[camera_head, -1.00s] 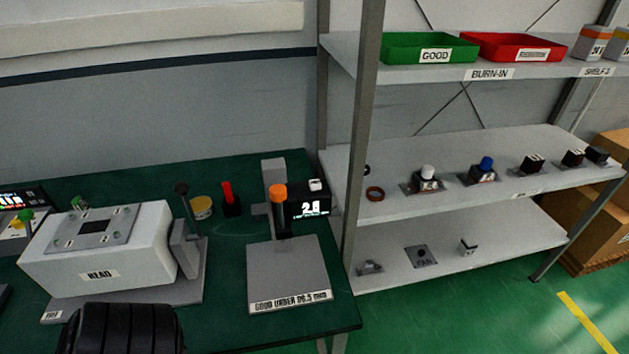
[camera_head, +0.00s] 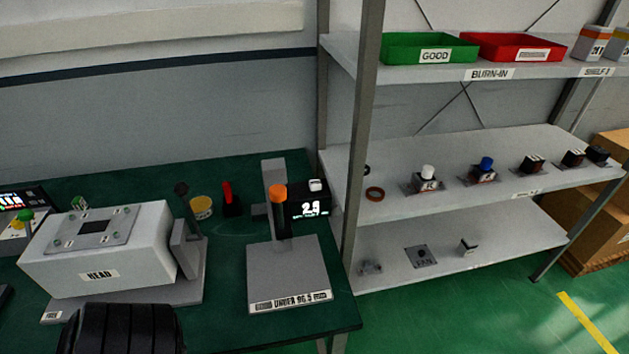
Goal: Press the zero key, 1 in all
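A black gauge box (camera_head: 310,206) with a lit white readout stands at the back right of the green bench. The readout looks like 2 point something, but its last digit is unclear. A small white key (camera_head: 317,185) sits on top of the box; any marking on it is too small to read. In front is a grey gauge stand (camera_head: 287,268) with an orange-topped post (camera_head: 279,193). Its plate is bare, and its front label reads "under 96.5". Neither gripper's fingers show in this view, and nothing touches the white key.
A white block labelled HEAD (camera_head: 98,274) stands on the left of the bench, with a yellow tin (camera_head: 201,208) and a red-handled item (camera_head: 229,200) behind. A shelf upright (camera_head: 360,150) rises close right of the gauge box. A dark ribbed shape (camera_head: 122,330) shows at the bottom left.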

